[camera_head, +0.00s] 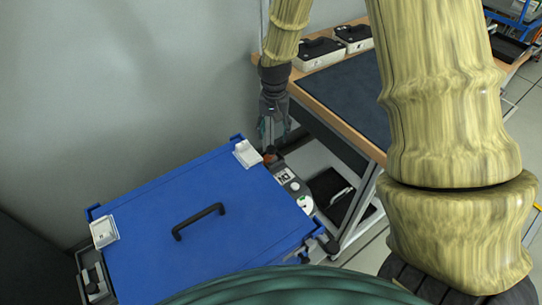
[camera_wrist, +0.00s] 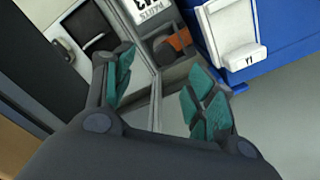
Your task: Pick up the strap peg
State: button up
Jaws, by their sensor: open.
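An orange and dark piece (camera_wrist: 178,42), which may be the strap peg, sits in a grey holder (camera_wrist: 150,28) beside the blue box in the wrist view. A small orange spot (camera_head: 269,158) shows below my gripper in the head view. I cannot tell its full shape. My gripper (camera_head: 273,128) points down at the box's far right corner. In the wrist view my gripper (camera_wrist: 163,90) has its teal-padded fingers spread, with nothing between them. The orange piece lies beyond the fingertips, apart from them.
A blue box (camera_head: 240,215) with a black handle (camera_head: 198,221) and white corner latches (camera_head: 246,153) stands in front. A wooden-edged table (camera_head: 330,110) bears white cases (camera_head: 320,54) behind my gripper. A grey wall (camera_head: 120,90) is at left.

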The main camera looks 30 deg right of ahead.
aim_at(271, 148)
notch_tip(271, 148, down, 4)
jog(key=shift+r, duration=0.2)
jog(key=shift+w+a+f, duration=0.1)
jog(key=shift+a+f, duration=0.1)
jog(key=shift+f, duration=0.85)
jog(key=shift+w+a+f, duration=0.1)
jog(key=shift+a+f, duration=0.1)
jog(key=shift+f, duration=1.45)
grip_shut()
